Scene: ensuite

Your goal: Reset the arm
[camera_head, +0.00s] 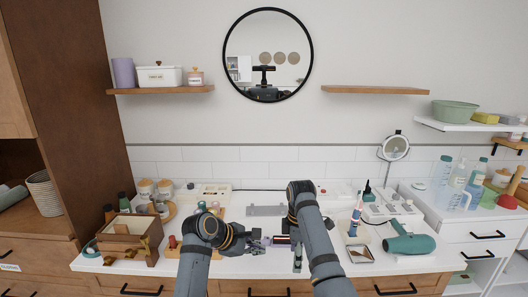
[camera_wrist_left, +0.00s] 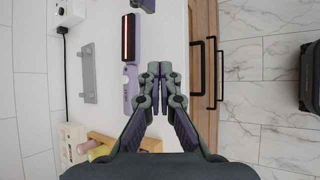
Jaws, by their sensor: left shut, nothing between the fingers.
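My left arm comes in from the lower left in the head view. Its gripper (camera_head: 262,242) is low over the front part of the white counter, pointing right. In the left wrist view the left gripper (camera_wrist_left: 160,72) has its fingers together with nothing between them. My right arm reaches in over the counter, and its gripper (camera_head: 297,260) is mostly hidden behind its own arm. A lavender styling tool (camera_wrist_left: 130,88) with a dark, red-lit plate lies beside the left fingertips, apart from them.
A wooden box (camera_head: 128,243) stands on the white counter (camera_head: 222,270) at left. A teal hair dryer (camera_head: 408,243) and a small tray (camera_head: 359,254) lie at right. A grey bar (camera_head: 266,210) lies behind the grippers. Drawer handles (camera_wrist_left: 220,75) line the counter front.

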